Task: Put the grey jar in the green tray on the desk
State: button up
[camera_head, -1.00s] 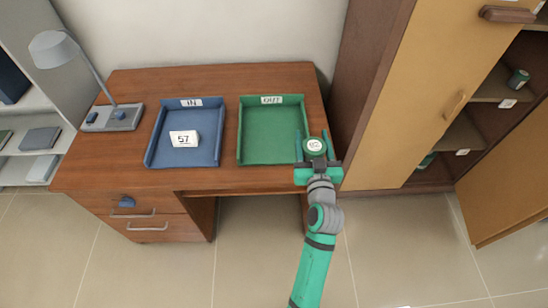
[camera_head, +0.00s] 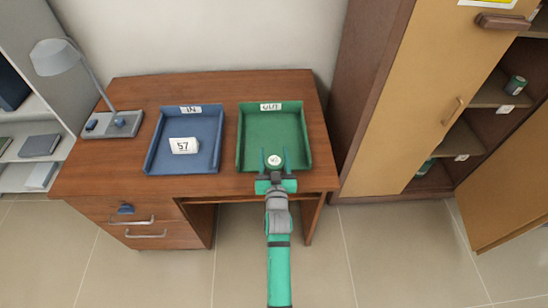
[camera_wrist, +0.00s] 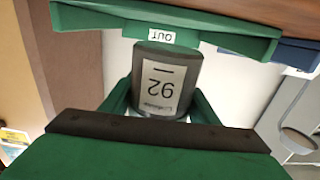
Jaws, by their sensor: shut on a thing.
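The grey jar (camera_wrist: 154,60), with a white label reading 92, is between the fingers of my gripper (camera_wrist: 157,108) in the wrist view. In the head view the jar's round top (camera_head: 274,160) shows between the fingers, over the front part of the green tray. My gripper (camera_head: 274,155) is shut on the jar there. The green tray (camera_head: 273,122), labelled OUT, lies on the desk (camera_head: 228,88) and looks empty apart from the overlap. Its rim (camera_wrist: 110,20) appears past the jar in the wrist view. The jar's height above the tray floor is hard to tell.
A lamp (camera_head: 95,90) stands at the desk's left. An open cabinet (camera_head: 400,100) stands right of the desk.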

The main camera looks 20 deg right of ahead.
jog(key=shift+f, duration=0.75)
jog(key=shift+f, duration=0.6)
jog(key=o, duration=1.2)
